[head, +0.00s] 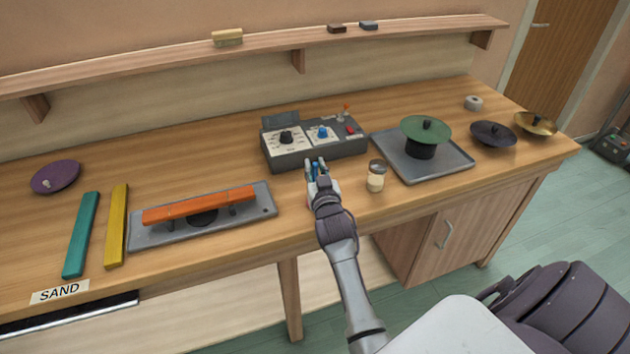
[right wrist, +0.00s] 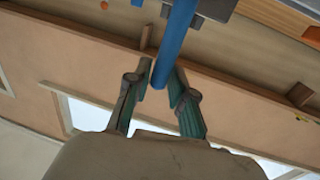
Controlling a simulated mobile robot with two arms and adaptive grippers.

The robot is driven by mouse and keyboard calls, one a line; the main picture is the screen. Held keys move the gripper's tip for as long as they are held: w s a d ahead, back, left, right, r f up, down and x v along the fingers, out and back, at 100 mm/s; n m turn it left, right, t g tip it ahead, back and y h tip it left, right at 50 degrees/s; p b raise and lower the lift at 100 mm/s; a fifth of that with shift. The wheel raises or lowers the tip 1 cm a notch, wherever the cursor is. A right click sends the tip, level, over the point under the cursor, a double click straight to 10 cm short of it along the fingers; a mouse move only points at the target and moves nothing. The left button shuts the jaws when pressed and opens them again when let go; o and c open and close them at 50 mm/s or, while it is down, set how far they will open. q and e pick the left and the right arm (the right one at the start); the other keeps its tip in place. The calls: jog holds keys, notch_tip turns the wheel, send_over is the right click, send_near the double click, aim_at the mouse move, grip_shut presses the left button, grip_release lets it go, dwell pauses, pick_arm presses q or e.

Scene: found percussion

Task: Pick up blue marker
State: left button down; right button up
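The blue marker (right wrist: 176,40) is a plain blue rod between the two fingertips of my right gripper (right wrist: 163,82) in the right wrist view. The pads appear to touch it on both sides, so the gripper looks shut on it. In the head view the right gripper (head: 317,168) is at the front of the bench, just in front of the grey control box. Only a little blue shows between its fingers there, and most of the marker is hidden. I cannot tell whether the marker is clear of the bench. My left gripper is not in view.
The grey control box (head: 350,151) has dials and a small toggle. A small jar (head: 376,177) stands close right of the gripper. A tray (head: 451,166) with a green cymbal (head: 428,128) is farther right. An orange bar (head: 205,206) on a plate lies left. A shelf (head: 270,44) runs behind.

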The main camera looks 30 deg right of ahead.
jog(key=shift+w+f, duration=0.15)
jog(key=shift+w, duration=0.05)
jog(key=shift+c, duration=1.3)
jog(key=shift+w+d+f, duration=0.1)
jog(key=shift+d+f, duration=0.05)
jog(key=shift+d, duration=0.05)
grip_shut()
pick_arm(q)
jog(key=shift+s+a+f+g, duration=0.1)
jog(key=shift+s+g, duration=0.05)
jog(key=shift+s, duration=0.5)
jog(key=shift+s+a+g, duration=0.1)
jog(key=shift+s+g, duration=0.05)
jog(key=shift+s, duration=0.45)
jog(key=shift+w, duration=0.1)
